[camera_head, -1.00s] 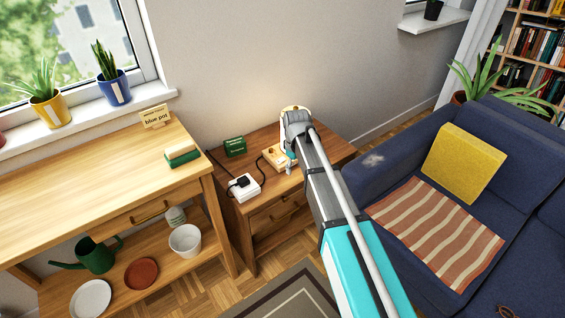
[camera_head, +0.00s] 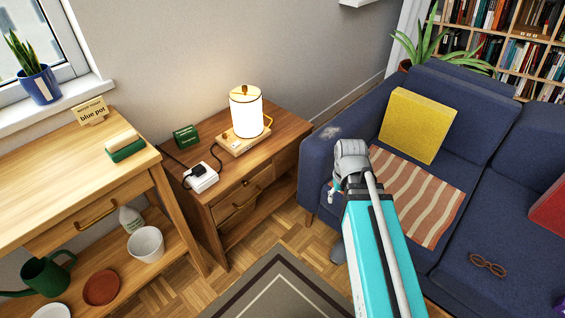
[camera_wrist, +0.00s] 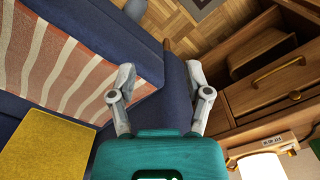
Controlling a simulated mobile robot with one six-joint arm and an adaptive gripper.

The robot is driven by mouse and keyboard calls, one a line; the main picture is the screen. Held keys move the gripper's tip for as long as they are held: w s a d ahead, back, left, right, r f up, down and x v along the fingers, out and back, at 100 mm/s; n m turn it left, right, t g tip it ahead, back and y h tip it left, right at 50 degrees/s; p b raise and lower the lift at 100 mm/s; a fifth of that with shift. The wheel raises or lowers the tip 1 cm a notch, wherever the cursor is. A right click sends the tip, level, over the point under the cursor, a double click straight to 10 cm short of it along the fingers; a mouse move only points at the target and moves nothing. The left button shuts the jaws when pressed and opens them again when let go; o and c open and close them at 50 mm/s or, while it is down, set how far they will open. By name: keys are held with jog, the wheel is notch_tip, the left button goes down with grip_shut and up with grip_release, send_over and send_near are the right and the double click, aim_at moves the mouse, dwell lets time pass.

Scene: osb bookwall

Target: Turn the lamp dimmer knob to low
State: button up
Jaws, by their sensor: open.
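The lamp (camera_head: 246,112) has a lit white cylindrical shade and stands on a light wooden base (camera_head: 236,147) on the side table. A small knob-like detail (camera_head: 227,139) shows on the base, too small to read its setting. In the wrist view the glowing shade (camera_wrist: 262,166) and the labelled base (camera_wrist: 262,142) are at the lower right. My gripper (camera_wrist: 160,76) is open and empty, its fingers spread over the sofa's armrest edge. In the head view my gripper (camera_head: 334,190) is right of the side table and lamp, well apart from both.
The side table (camera_head: 285,128) has a drawer and also holds a white socket block (camera_head: 201,178) with a black cord and a green box (camera_head: 186,136). The blue sofa (camera_head: 330,150) is close to my arm. A wooden bench (camera_head: 60,180) stands at left. The rug (camera_head: 262,300) is clear.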

jog(key=shift+s+d+f+m, duration=0.2)
jog(key=shift+s+d+m, duration=0.1)
jog(key=shift+s+d, duration=0.3)
jog(key=shift+s+d+f+m, duration=0.15)
jog(key=shift+s+d+m, duration=0.15)
jog(key=shift+s+d, duration=0.3)
jog(key=shift+c, duration=0.5)
jog(key=shift+a, duration=0.1)
